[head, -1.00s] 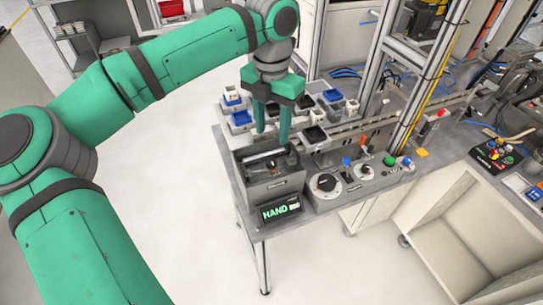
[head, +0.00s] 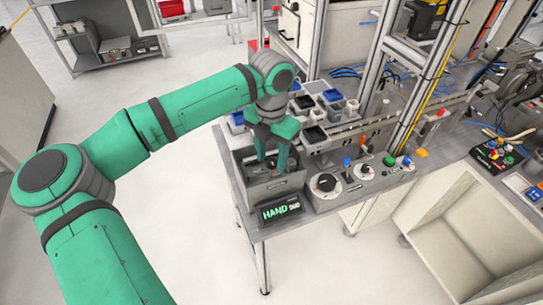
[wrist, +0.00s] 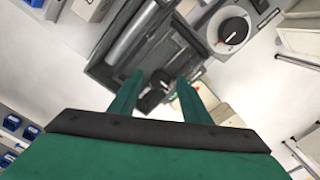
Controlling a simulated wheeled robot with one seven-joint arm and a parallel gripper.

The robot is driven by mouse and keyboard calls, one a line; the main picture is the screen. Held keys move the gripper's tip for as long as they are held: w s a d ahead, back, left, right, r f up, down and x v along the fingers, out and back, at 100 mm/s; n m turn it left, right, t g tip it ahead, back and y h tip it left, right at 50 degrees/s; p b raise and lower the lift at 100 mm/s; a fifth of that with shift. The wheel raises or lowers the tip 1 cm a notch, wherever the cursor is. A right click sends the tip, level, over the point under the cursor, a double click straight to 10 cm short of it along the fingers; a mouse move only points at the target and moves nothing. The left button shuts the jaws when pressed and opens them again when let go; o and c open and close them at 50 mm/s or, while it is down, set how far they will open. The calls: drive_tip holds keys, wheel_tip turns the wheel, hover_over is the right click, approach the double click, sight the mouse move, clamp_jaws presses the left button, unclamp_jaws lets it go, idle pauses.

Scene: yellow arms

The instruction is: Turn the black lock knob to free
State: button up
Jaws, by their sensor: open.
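A black knob (wrist: 152,98) with a small pale and red mark shows between my fingers in the wrist view, inside a grey open-topped box (head: 278,190). My gripper (head: 272,163) is open, pointing down into this box, its green fingers (wrist: 158,78) on either side of the knob in that view. I cannot tell whether they touch it. In the head view the fingers and box wall hide the knob. Another black knob (head: 326,182) sits on a white round dial on the panel to the right; it also shows at the top of the wrist view (wrist: 232,30).
A small display (head: 280,210) reading HAND stands in front of the box. Blue (head: 346,162) and green (head: 389,160) controls stand on the panel to the right. Small trays (head: 316,134) lie behind. A metal post (head: 375,75) rises behind the panel.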

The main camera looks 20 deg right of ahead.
drive_tip(key=c, duration=1)
drive_tip(key=shift+c, duration=0.2)
drive_tip(key=shift+m, duration=0.3)
drive_tip(key=m, duration=0.8)
drive_tip(key=shift+m, duration=0.4)
drive_tip(key=m, duration=0.4)
drive_tip(key=shift+m, duration=2.3)
